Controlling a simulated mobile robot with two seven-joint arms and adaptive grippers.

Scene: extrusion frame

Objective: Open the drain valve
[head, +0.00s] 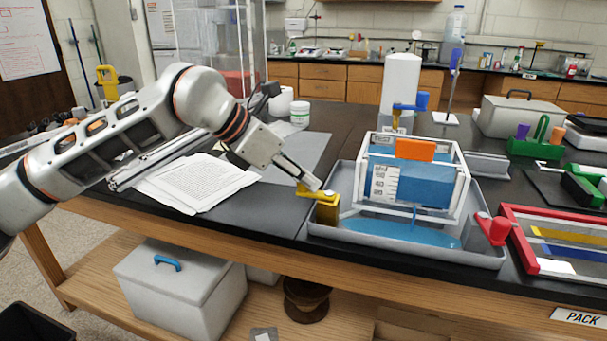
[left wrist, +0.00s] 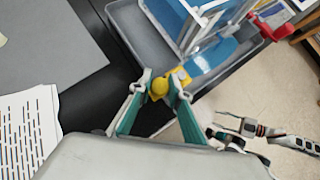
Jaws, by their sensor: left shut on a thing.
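My left gripper (head: 314,186) comes down over the yellow valve (head: 327,210) at the left front corner of a grey tray. In the left wrist view, the left gripper's teal fingers (left wrist: 160,88) are closed around the yellow knob (left wrist: 158,86) of this valve. A red valve (head: 493,228) is at the tray's right front corner, and a blue valve (head: 410,106) is above the clear tank. The tank (head: 412,180) holds blue liquid and stands in the tray (head: 345,236). My right gripper (left wrist: 225,132) shows small in the left wrist view; its jaw opening is unclear.
Blue liquid (head: 405,232) lies in the front of the tray. Printed papers (head: 195,182) lie left of it on the black bench. A red-framed tray (head: 520,255) is close on the right. A white cylinder (head: 400,85) stands behind the tank.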

